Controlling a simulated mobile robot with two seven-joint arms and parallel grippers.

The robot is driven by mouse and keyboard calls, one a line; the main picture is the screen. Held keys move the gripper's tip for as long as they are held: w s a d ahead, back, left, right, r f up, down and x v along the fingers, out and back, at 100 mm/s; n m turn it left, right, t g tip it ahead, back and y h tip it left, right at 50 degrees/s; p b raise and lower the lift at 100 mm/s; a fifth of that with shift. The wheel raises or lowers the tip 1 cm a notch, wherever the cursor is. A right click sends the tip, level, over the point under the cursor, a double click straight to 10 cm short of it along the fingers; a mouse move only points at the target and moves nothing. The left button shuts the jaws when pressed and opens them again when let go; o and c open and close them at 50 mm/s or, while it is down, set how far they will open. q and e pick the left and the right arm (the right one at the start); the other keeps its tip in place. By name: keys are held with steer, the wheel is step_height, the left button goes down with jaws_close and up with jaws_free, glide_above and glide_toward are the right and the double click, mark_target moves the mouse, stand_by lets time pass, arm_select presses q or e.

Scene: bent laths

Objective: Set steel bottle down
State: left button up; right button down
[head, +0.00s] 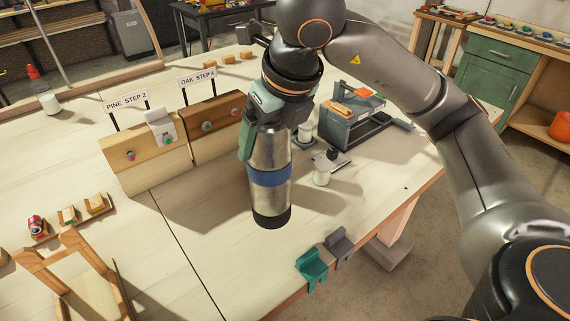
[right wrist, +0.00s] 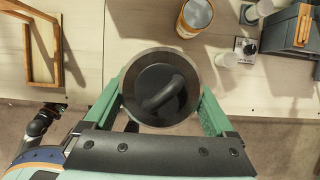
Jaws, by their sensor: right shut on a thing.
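The steel bottle (head: 268,150) is silver with a blue band and a black base. It hangs upright in my right gripper (head: 262,105), whose green fingers are shut on its upper part. Its base shows over the pale bench near the front edge; I cannot tell for sure whether it touches. In the right wrist view the bottle's black looped lid (right wrist: 165,92) is seen from above, between the two green fingers (right wrist: 160,108). My left gripper is not clearly seen.
A teal clamp (head: 312,268) and a grey one (head: 340,247) sit on the bench's front edge. A grey toolbox (head: 345,128) and a small white cylinder (head: 321,176) stand right of the bottle. Labelled wooden blocks (head: 145,158) stand behind left.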

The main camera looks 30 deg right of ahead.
steer(key=d+f, duration=0.2)
steer(key=f, duration=0.1)
steer(key=d+f, duration=0.1)
steer(key=shift+w+d+f, duration=0.15)
steer(key=shift+w+d, duration=0.1)
steer(key=shift+w, duration=0.05)
step_height(320, 180, down, 3)
steer(key=shift+f, duration=0.1)
steer(key=shift+f, duration=0.15)
jaws_free()
